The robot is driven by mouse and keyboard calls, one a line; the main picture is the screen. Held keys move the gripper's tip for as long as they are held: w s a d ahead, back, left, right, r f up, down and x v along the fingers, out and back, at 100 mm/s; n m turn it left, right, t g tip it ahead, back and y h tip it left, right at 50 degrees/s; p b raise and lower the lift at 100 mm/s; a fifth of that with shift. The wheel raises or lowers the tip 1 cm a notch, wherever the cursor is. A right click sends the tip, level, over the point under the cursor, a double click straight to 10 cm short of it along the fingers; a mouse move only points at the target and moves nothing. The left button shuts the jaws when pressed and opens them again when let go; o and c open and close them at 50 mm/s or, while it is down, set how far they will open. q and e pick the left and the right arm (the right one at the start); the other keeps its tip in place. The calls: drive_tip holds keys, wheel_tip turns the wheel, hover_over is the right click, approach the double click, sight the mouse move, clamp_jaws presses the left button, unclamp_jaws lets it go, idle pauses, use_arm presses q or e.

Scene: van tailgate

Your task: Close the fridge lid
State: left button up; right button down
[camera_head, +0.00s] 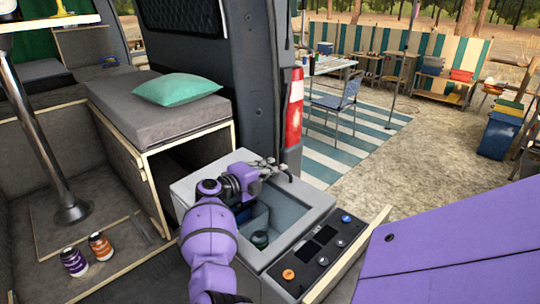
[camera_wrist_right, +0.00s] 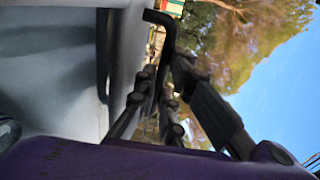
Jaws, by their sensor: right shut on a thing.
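The fridge (camera_head: 315,210) is a light grey box with its top open, and its inside shows. My right arm reaches over the fridge, and my right gripper (camera_head: 273,168) is at its far edge. The gripper is shut on a dark bent handle (camera_head: 288,174). In the right wrist view the dark fingers (camera_wrist_right: 160,100) close around this black handle (camera_wrist_right: 166,35), beside a pale grey surface. The lid's panel cannot be told apart clearly; my arm hides part of the far side. My left gripper is not in view.
A dark green round item (camera_head: 260,240) lies inside the fridge. A control panel (camera_head: 325,250) with knobs runs along its right side. A cushioned bench (camera_head: 150,105) stands behind left, and a van door pillar (camera_head: 255,80) stands close behind. Two cans (camera_head: 100,246) stand at the left.

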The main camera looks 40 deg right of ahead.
drive_tip(key=shift+d+f+y, duration=0.2)
drive_tip(key=shift+f+y, duration=0.2)
drive_tip(key=shift+f, duration=0.7)
drive_tip(key=shift+f, duration=0.15)
drive_tip(key=c, duration=2.2)
unclamp_jaws()
drive_tip(key=shift+f, duration=0.1)
drive_tip(key=shift+a, duration=0.1)
drive_tip(key=a+r, duration=0.1)
drive_tip(key=a, duration=0.3)
drive_tip(key=a+r, duration=0.1)
drive_tip(key=a, duration=0.2)
drive_tip(key=a+r, duration=0.1)
drive_tip(key=a, duration=0.3)
drive_tip(key=shift+s+a, duration=0.2)
drive_tip(key=shift+a, duration=0.1)
